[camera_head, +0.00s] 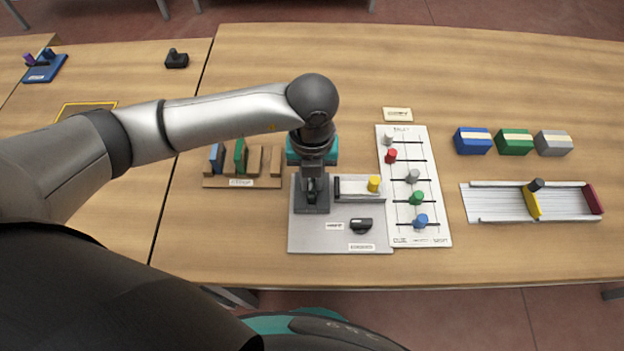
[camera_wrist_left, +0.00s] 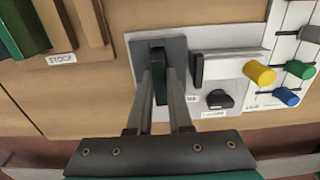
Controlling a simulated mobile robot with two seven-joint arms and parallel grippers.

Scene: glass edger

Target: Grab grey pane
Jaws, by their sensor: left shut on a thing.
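My left gripper (camera_head: 312,190) points down over the left side of a light grey machine plate (camera_head: 305,236). In the left wrist view its fingers (camera_wrist_left: 161,95) are shut on a thin, dark upright piece, which looks like the grey pane (camera_wrist_left: 158,78). The piece stands at a dark grey block (camera_wrist_left: 176,50) on the plate. Whether it is seated in the block or lifted clear, I cannot tell. In the head view the gripper hides most of it. My right gripper is in neither view.
The stock rack (camera_head: 262,182), left of the plate, holds a blue pane (camera_head: 216,157) and a green pane (camera_head: 239,155). On the plate are a yellow knob (camera_head: 374,183) and a black knob (camera_head: 361,224). A white slider board (camera_head: 433,235) stands close on the right.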

